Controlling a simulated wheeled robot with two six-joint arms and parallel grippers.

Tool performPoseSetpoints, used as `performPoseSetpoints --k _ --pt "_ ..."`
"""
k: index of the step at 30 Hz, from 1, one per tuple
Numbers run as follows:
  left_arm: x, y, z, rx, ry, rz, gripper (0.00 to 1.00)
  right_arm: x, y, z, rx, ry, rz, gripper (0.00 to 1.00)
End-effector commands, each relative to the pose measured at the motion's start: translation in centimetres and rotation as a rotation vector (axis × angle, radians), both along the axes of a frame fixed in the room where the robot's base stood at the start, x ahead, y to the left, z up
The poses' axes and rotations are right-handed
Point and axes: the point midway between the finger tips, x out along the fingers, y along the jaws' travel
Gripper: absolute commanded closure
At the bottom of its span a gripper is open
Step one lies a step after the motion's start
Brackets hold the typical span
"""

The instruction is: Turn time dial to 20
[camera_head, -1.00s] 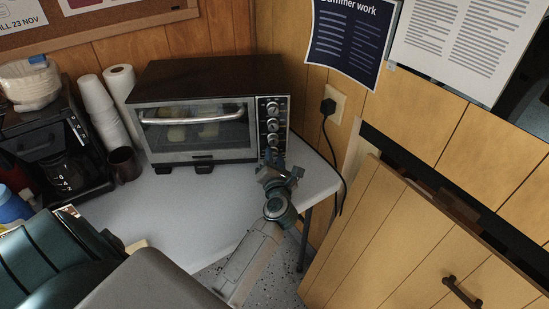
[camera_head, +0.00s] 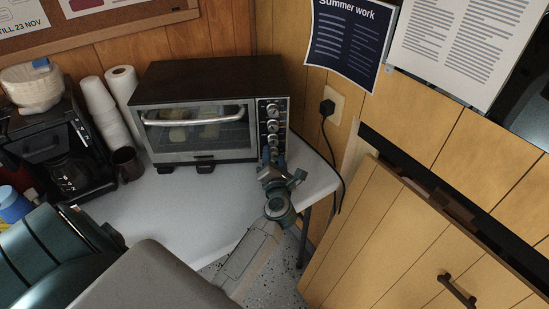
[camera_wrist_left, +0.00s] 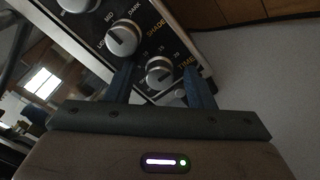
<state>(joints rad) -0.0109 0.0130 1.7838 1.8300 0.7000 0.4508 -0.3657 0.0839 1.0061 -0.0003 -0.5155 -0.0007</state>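The toaster oven (camera_head: 205,110) stands on the white counter, with a column of silver knobs (camera_head: 273,126) on its dark right panel. In the left wrist view the TIME dial (camera_wrist_left: 159,71) is the lowest knob visible, with printed numbers around it. The SHADE dial (camera_wrist_left: 123,38) is above it to the left. My left gripper (camera_wrist_left: 160,82) is open, its two dark fingers on either side of the TIME dial. I cannot tell whether they touch it. In the head view my left gripper (camera_head: 267,158) is at the panel's lower end and hides part of it. My right gripper is not in view.
A coffee maker (camera_head: 55,150), stacked white cups (camera_head: 110,125) and a dark mug (camera_head: 127,163) stand left of the oven. A black cord (camera_head: 332,150) hangs from the wall socket at right. A wooden panel with a handle (camera_head: 458,290) is at lower right.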

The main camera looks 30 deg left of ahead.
Motion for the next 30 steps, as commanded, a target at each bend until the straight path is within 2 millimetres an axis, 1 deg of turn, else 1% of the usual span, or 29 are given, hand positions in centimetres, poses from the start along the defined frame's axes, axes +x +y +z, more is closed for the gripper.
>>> performPoseSetpoints --k 7,11,14,16,21,23,27,30 --pt "0.0 0.0 0.0 -0.001 -0.001 0.000 0.52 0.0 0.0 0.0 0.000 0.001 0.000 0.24" --pt "-0.6 -0.5 -0.1 -0.002 -0.001 -0.001 0.52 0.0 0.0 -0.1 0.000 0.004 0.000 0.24" --pt "-1.9 -1.5 -0.2 -0.005 0.001 -0.001 0.52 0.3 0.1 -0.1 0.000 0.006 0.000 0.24" --pt "-3.0 -2.5 -0.3 -0.006 0.001 0.000 0.52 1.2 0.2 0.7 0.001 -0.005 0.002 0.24" --pt "-5.8 -4.6 -0.3 -0.005 0.001 0.000 0.52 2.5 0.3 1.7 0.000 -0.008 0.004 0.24" --pt "-6.6 -5.2 -0.3 -0.004 0.002 0.001 0.52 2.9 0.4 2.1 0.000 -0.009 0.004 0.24" --pt "-7.8 -6.3 -0.2 -0.003 0.001 0.000 0.52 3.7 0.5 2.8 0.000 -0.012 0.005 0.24" --pt "-8.3 -6.6 -0.1 -0.001 0.000 0.001 0.52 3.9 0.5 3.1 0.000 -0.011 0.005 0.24"
